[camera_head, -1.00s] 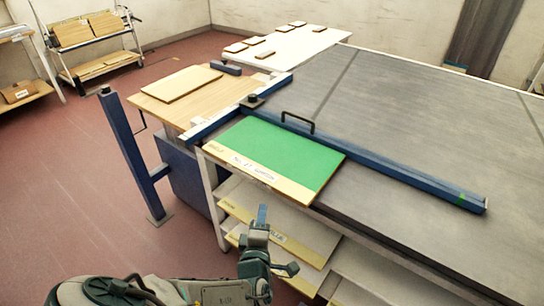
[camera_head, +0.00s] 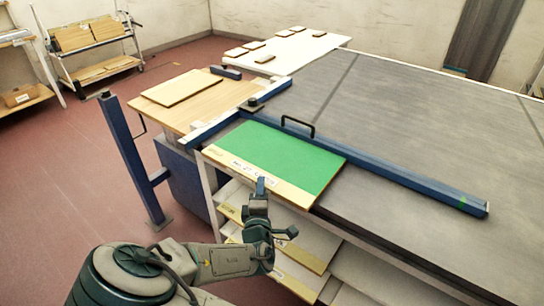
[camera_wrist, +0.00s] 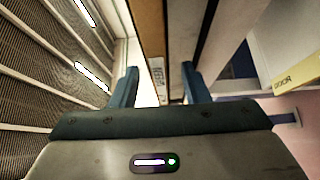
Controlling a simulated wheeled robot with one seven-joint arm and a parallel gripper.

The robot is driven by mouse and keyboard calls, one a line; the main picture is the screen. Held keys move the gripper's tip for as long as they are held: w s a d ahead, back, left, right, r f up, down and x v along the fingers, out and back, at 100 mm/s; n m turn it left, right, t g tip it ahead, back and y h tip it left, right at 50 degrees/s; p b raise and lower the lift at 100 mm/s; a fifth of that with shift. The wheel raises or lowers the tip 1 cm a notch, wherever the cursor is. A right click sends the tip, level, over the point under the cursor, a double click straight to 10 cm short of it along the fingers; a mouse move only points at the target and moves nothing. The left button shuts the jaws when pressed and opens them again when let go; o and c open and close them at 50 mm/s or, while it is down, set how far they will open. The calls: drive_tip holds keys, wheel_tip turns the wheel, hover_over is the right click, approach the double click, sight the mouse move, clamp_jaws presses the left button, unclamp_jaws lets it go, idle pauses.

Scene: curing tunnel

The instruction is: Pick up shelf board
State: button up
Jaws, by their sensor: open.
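A flat board with a green top and a pale wood front strip (camera_head: 285,157) lies at the near left corner of the grey table, its strip carrying a white label and small lettering. I take it as the shelf board. My gripper (camera_head: 273,210) is open just in front of that strip, one finger overlapping it in the head view. In the wrist view my open gripper (camera_wrist: 158,70) shows a brown board edge (camera_wrist: 152,40) with a white label between its two blue fingers. I cannot tell whether the fingers touch it.
Other boards (camera_head: 232,212) lie on shelves under the table. A blue bar with a black handle (camera_head: 400,176) crosses the tabletop behind the green board. A blue post (camera_head: 132,160) stands at left. A wooden side table (camera_head: 215,97) holds another board.

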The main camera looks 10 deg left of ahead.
drive_tip(key=w, duration=0.3)
drive_tip(key=shift+w, duration=0.15)
drive_tip(key=shift+c, duration=0.3)
clamp_jaws()
drive_tip(key=shift+r, duration=0.15)
wheel_tip(320, 180, up, 10)
drive_tip(key=shift+p, duration=0.4)
drive_tip(key=shift+r, duration=0.1)
